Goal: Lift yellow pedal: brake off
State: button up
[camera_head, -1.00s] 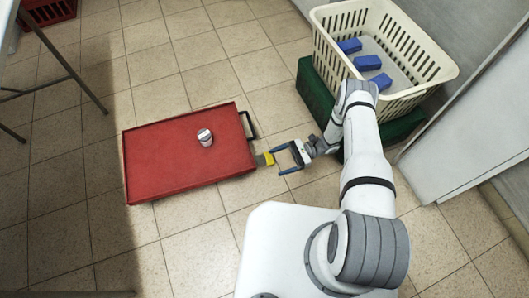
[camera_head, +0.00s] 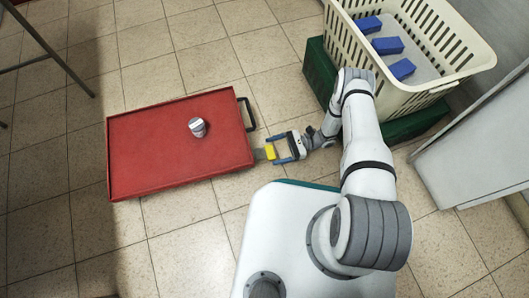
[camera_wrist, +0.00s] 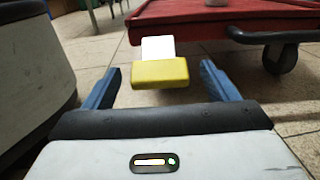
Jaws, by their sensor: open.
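The yellow pedal (camera_head: 270,151) sticks out on a short grey arm from the right edge of the red cart (camera_head: 150,158). In the wrist view the pedal (camera_wrist: 160,72) lies ahead of and between my fingers, joined to a pale plate that runs under the cart's edge (camera_wrist: 190,22). My gripper (camera_head: 280,149) is open, with its two blue fingers on either side of the pedal. In the wrist view my gripper (camera_wrist: 160,85) has a gap on both sides of the pedal. I cannot tell whether anything touches it.
A silver jar (camera_head: 197,127) stands on the cart. The cart's black handle (camera_head: 247,114) and a caster (camera_wrist: 281,57) are near the pedal. A cream basket (camera_head: 398,102) with blue blocks sits on a green base (camera_head: 312,72) to the right. Tiled floor lies free below the cart.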

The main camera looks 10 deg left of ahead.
aim_at(272, 151)
jog(key=shift+b+x, duration=0.35)
jog(key=shift+x, duration=1.95)
jog(key=shift+c, duration=0.3)
jog(key=c, duration=1.3)
